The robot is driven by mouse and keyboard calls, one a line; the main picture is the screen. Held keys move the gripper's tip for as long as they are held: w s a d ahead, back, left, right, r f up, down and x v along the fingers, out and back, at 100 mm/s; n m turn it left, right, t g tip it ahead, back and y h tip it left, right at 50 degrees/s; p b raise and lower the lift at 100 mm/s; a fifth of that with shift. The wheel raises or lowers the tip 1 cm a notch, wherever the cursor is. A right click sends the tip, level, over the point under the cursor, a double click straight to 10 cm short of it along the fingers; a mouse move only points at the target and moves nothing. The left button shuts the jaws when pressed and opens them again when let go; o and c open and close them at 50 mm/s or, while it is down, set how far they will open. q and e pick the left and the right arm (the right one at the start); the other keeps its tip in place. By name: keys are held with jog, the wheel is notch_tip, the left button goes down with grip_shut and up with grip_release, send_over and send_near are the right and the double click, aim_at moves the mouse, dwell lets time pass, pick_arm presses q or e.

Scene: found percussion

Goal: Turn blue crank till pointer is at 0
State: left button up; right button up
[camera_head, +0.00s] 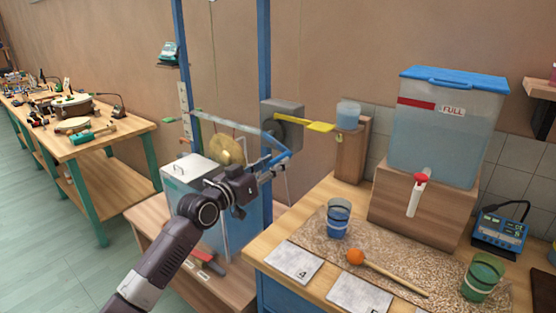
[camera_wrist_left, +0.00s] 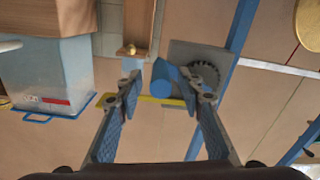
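The blue crank (camera_head: 274,135) is on a grey box (camera_head: 289,112) fixed to the blue post. Its arm slants down to the right. The yellow pointer (camera_head: 320,127) sticks out to the right of the box; I can read no 0 mark near it. My left gripper (camera_head: 279,166) is at the crank's lower end. In the left wrist view, the crank's blue round handle (camera_wrist_left: 165,79) lies between the fingertips of the left gripper (camera_wrist_left: 160,88), nearer the right-hand finger, with a gap on the other side. The gripper is open. My right gripper is not in view.
The right table holds a water tank (camera_head: 445,135) on a wooden block, cups and an orange mallet (camera_head: 355,256). A wooden post (camera_head: 350,157) with a small container is behind the pointer.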

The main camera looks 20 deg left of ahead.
pick_arm(q)
jog(key=shift+w+d, duration=0.2)
jog(key=shift+w, duration=0.45)
jog(key=shift+w+d, duration=0.1)
jog(key=shift+w, duration=0.3)
jog(key=c, duration=0.9)
grip_shut()
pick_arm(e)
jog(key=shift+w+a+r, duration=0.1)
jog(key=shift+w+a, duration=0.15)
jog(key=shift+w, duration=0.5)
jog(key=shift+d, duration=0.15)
